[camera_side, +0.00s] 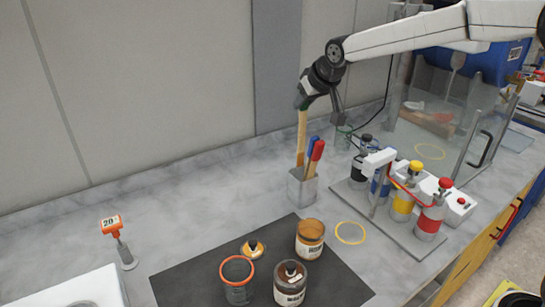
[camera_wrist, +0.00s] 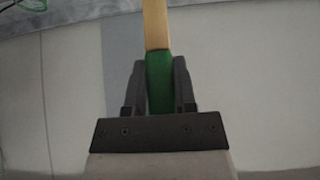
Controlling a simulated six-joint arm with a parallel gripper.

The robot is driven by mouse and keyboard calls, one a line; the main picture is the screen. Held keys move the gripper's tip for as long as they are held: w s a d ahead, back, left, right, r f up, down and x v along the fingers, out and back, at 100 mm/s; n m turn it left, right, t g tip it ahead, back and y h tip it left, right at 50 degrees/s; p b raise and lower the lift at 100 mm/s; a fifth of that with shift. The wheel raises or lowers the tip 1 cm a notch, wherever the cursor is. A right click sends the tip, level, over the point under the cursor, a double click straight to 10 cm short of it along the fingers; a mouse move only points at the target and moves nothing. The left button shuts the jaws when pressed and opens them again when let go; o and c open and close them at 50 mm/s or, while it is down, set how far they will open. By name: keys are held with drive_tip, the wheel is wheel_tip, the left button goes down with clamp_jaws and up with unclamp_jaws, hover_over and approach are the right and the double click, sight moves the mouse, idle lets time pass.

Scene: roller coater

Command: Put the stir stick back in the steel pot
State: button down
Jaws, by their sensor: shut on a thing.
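The stir stick (camera_side: 302,132) is a pale wooden stick with a green grip. My gripper (camera_side: 304,103) is shut on the green grip, and the stick hangs close to upright below it. In the wrist view the green grip (camera_wrist: 160,85) sits between the two dark fingers, with bare wood beyond. The steel pot (camera_side: 302,189) is a small square metal holder on the bench, holding a red-handled and a blue-handled tool (camera_side: 315,155). The stick's lower end meets the pot's back-left rim in the side view. I cannot tell whether it is inside or behind the rim.
A rack of colored bottles (camera_side: 403,205) stands right of the pot, with a clear screen (camera_side: 450,115) behind. Open jars (camera_side: 310,238) stand in front on a dark mat (camera_side: 190,283). An orange-topped stand (camera_side: 115,235) is at left. The bench left of the pot is clear.

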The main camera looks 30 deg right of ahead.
sight(303, 135)
drive_tip(key=shift+f, duration=4.65)
drive_tip(key=shift+c, duration=1.7)
unclamp_jaws()
drive_tip(key=shift+s, duration=0.1)
drive_tip(key=shift+v, duration=3.85)
